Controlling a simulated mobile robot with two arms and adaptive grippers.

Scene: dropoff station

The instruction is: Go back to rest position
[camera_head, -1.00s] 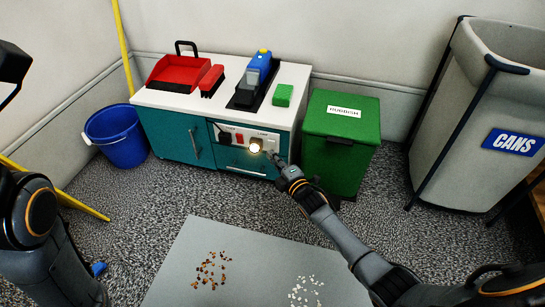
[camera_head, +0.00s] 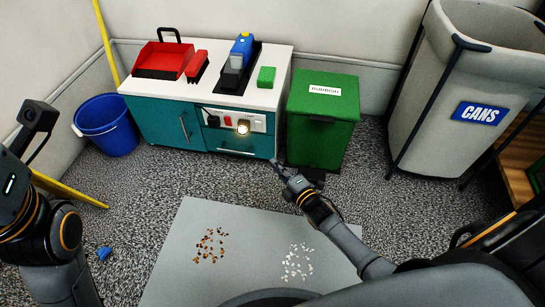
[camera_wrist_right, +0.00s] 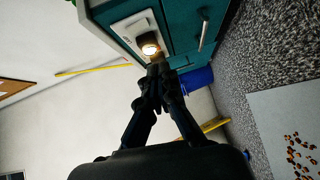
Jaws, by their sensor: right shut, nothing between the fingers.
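My right gripper (camera_head: 278,165) is in front of the teal cabinet (camera_head: 165,122), low and to the left of the green rubbish bin (camera_head: 322,135). Its fingers are shut with nothing between them. In the right wrist view the gripper (camera_wrist_right: 158,75) points toward the cabinet's control panel, near the lit round lamp (camera_wrist_right: 149,47). The lamp glows on the panel in the head view (camera_head: 243,127). My left arm shows at the left edge of the head view, but its fingers cannot be made out.
A grey mat (camera_head: 185,275) with brown bits (camera_head: 209,245) and white bits (camera_head: 297,262) lies in front. A blue bucket (camera_head: 106,125) stands left of the cabinet. A grey cans bin (camera_head: 425,120) stands at right. A yellow pole (camera_head: 75,194) lies low at left.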

